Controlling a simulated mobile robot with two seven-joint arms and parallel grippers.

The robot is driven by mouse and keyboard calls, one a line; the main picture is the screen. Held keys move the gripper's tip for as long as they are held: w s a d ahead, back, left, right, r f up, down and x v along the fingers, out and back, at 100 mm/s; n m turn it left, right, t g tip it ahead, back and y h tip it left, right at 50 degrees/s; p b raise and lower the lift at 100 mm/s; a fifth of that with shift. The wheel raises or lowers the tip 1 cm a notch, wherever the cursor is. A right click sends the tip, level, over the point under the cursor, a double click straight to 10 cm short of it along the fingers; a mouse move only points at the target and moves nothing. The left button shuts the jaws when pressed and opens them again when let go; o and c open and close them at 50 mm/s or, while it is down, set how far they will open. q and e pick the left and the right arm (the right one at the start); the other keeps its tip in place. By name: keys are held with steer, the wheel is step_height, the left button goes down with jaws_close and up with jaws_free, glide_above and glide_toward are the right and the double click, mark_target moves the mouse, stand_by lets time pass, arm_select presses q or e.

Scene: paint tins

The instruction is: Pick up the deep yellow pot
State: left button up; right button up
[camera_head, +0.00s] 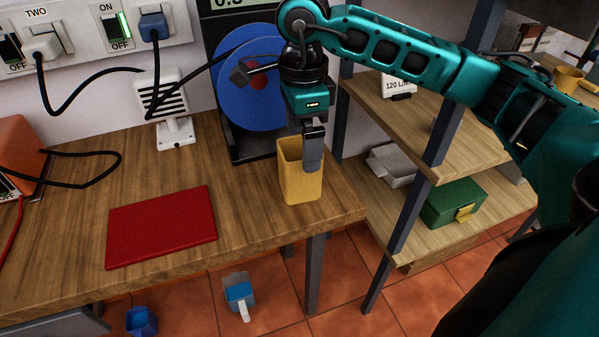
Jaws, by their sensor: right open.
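The deep yellow pot (302,184) stands upright on the wooden table near its right end. It is a tall, square-sided, open-topped pot. My right gripper (312,160) points down over the pot, with its fingers at the pot's right side and rim. It is open. The near finger hides part of the rim, and I cannot tell whether it touches the pot. My left gripper is out of view.
A red mat (161,227) lies on the wooden table (250,215). A blue disc on a dark stand (250,95) and a white vented device (172,110) stand behind. Shelves at right hold a green box (452,201). A blue-and-white item (239,292) lies on the floor.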

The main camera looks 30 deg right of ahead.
step_height(320, 180, down, 6)
steer(key=shift+w+a+r, duration=0.15)
stand_by(0.3)
steer(key=c, duration=1.1)
